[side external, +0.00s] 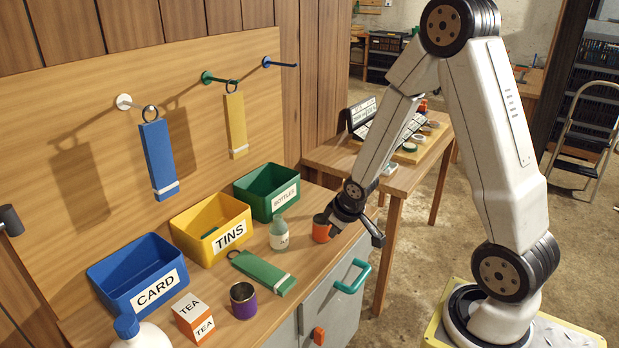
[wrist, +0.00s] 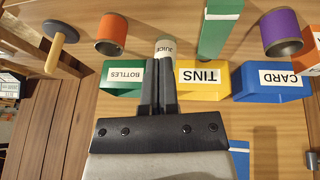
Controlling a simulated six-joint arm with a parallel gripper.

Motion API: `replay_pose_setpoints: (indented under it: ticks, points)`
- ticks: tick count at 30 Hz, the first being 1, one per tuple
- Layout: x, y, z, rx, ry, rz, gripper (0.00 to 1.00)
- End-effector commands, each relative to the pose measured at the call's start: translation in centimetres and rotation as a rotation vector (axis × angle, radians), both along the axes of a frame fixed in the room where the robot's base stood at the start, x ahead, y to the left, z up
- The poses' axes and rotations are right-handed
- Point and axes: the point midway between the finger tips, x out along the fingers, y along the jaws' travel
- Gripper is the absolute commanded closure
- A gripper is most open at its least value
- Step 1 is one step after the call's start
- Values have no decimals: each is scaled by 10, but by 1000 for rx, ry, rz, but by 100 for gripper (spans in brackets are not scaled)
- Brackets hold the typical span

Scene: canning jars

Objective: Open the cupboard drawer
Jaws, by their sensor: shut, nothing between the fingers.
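The cupboard (side external: 335,290) under the worktop has a grey front. A teal bar handle (side external: 352,276) sits on its upper part, and the drawer there looks closed. An orange knob (side external: 319,336) sits lower on the front. My gripper (side external: 376,238) is shut and empty, above and slightly right of the teal handle, apart from it and beside the orange tin (side external: 321,228). In the wrist view my gripper (wrist: 162,65) shows as dark fingers together. The handle and drawer do not show in the wrist view.
A wooden table (side external: 396,190) stands behind.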

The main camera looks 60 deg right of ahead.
Motion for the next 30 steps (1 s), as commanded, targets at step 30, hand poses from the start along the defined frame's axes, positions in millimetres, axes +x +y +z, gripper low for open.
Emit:
replay_pose_setpoints:
  ticks: [30]
  points:
    - [-12, -128, -150, 81, 58, -4, 100]
